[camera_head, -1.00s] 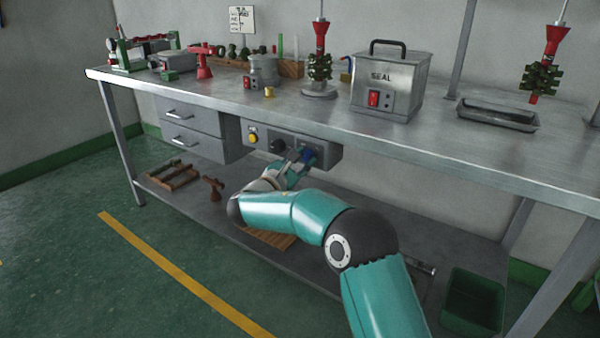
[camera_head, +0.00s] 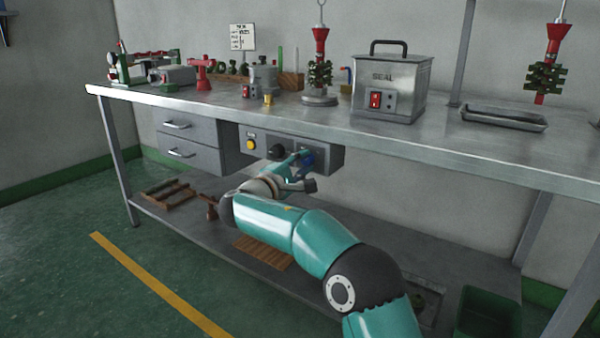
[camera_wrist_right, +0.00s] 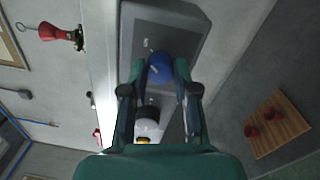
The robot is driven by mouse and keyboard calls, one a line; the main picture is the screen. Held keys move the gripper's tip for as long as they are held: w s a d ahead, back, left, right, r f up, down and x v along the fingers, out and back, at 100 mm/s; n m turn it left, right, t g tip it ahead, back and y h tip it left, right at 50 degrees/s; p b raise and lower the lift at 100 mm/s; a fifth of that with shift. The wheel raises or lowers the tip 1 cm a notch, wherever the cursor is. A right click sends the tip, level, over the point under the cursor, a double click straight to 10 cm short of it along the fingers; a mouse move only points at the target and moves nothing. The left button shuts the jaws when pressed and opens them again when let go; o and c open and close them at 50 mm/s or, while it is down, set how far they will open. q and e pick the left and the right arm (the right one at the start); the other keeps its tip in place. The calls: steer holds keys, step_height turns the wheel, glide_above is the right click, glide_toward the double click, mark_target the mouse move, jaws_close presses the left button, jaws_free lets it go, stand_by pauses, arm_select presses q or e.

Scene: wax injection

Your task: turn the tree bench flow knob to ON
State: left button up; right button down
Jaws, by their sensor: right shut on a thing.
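The control panel (camera_head: 328,158) is a grey box under the front edge of the bench. It carries a yellow button (camera_head: 250,144), a black knob (camera_head: 277,151) and a blue knob (camera_head: 308,159). I take the blue one for the flow knob; its lettering is too small to read. My right gripper (camera_head: 301,158) is at the blue knob and partly hides it. In the right wrist view the blue knob (camera_wrist_right: 160,68) sits between the two fingertips, and the gripper is shut on it. A pale mark shows on the panel beside it. My left gripper is out of view.
The steel bench top (camera_head: 390,140) overhangs the panel closely. Drawers (camera_head: 188,145) are left of it. The lower shelf (camera_head: 170,215) holds a wooden rack (camera_head: 168,193) and a slatted wooden board (camera_head: 264,251). A green bin (camera_head: 488,315) stands at the right.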

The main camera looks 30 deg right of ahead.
steer(key=shift+s+d+f+m, duration=0.1)
steer(key=shift+s+d+m, duration=0.15)
steer(key=shift+m, duration=0.25)
steer(key=c, duration=0.9)
jaws_free()
steer(key=shift+o, duration=0.2)
steer(key=shift+w, duration=0.1)
steer(key=shift+a, duration=0.15)
steer(key=shift+a, duration=0.3)
steer(key=v, duration=1.1)
